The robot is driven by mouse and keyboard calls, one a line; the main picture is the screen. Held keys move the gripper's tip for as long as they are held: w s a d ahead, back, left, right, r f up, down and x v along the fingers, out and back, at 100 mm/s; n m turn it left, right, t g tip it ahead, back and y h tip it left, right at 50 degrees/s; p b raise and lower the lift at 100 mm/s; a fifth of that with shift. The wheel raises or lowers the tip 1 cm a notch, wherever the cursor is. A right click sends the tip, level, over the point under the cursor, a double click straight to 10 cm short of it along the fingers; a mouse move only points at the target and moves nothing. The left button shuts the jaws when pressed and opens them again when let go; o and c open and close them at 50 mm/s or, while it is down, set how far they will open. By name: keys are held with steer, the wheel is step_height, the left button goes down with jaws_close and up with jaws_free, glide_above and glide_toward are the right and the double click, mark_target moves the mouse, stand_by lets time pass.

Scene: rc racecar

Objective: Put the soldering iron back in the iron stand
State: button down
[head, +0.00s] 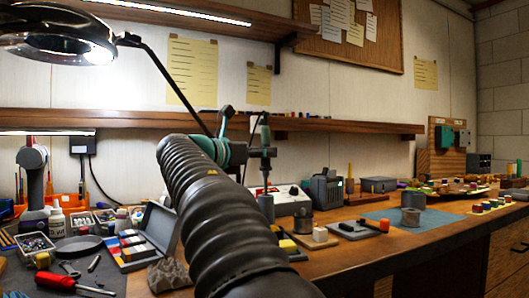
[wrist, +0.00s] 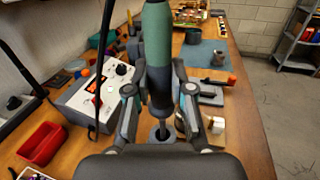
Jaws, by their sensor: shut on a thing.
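My gripper (wrist: 159,92) is shut on the soldering iron (wrist: 157,40), with one finger on each side of its dark lower grip. The iron has a teal handle and is held about upright, tip down. In the head view the iron (head: 265,136) shows beyond my arm. Directly below it is a grey cylindrical holder (head: 266,208), which looks like the iron stand. In the wrist view the holder's round top (wrist: 162,135) shows just below the iron, partly hidden by my gripper. I cannot tell whether the tip is inside it.
The white soldering station (wrist: 92,100) with a red display stands left of the gripper, and a red tray (wrist: 42,143) lies further left. A blue mat (head: 420,218) with grey cylinders lies to the right. A magnifier lamp (head: 60,35) hangs at upper left. The left bench is cluttered.

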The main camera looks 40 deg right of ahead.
steer(key=shift+f+b, duration=1.8)
steer(key=shift+f, duration=1.15)
steer(key=c, duration=0.5)
jaws_free()
steer(key=shift+c, duration=0.2)
steer(key=shift+a+r+p, duration=0.35)
steer(key=shift+a+p, duration=0.2)
steer(key=shift+a, duration=0.55)
steer(key=shift+a+r+p, duration=0.3)
steer(key=shift+a+p, duration=0.3)
steer(key=shift+a, duration=0.5)
steer(key=shift+a+r+p, duration=0.35)
steer(key=shift+a+p, duration=0.2)
steer(key=shift+a, duration=0.55)
steer(key=shift+s+a, duration=0.1)
steer(key=shift+a, duration=0.15)
steer(key=shift+s+d, duration=0.1)
